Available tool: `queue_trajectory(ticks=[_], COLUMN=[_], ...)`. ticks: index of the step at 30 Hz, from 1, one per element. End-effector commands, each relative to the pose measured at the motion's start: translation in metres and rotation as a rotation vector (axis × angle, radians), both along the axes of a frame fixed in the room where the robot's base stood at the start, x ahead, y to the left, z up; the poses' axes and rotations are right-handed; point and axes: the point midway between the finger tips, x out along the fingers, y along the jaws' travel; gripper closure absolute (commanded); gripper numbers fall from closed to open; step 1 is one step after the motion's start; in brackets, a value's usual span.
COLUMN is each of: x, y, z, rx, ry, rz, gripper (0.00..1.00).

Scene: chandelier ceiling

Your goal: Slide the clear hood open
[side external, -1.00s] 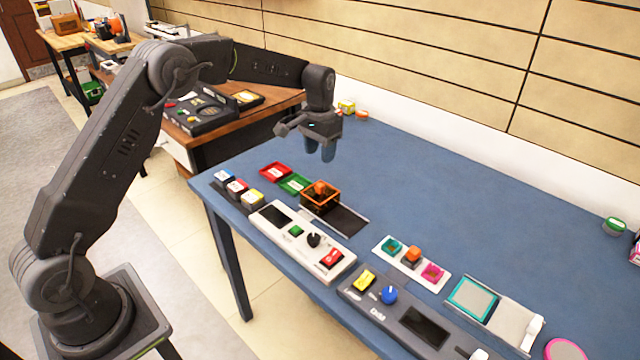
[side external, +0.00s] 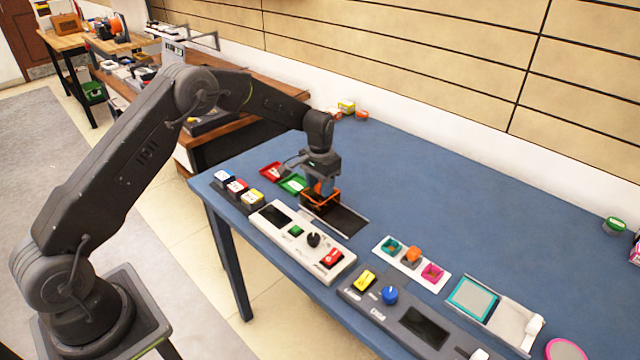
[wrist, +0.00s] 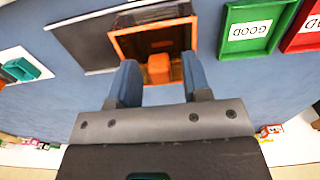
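The clear hood (side external: 334,196) has an orange frame and an orange knob on top. It sits at the left end of a dark track (side external: 346,220) with pale edges on the blue table. My gripper (side external: 321,187) points down at the hood. In the wrist view the orange knob (wrist: 158,68) shows between the two blue fingertips of my gripper (wrist: 160,80), with the orange frame (wrist: 121,46) around it. The fingers are apart, with a gap visible beside the knob. In the side view the fingers hide most of the knob.
A green tray marked GOOD (wrist: 250,28) and a red tray (side external: 272,171) lie left of the hood in the side view. A white control panel (side external: 291,237) stands in front. A white strip with coloured pieces (side external: 393,260) lies to the right.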

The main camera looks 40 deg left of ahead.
Motion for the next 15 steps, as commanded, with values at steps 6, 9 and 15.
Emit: queue_trajectory(ticks=[6, 9, 15], x=[0.0000, 0.0001, 0.0001], y=[0.0000, 0.0000, 0.0000], z=[0.0003, 0.0004, 0.0005], rx=[0.000, 0.000, 0.000], ry=[0.000, 0.000, 0.000], rz=[0.000, 0.000, 0.000], gripper=[0.77, 0.87, 1.00])
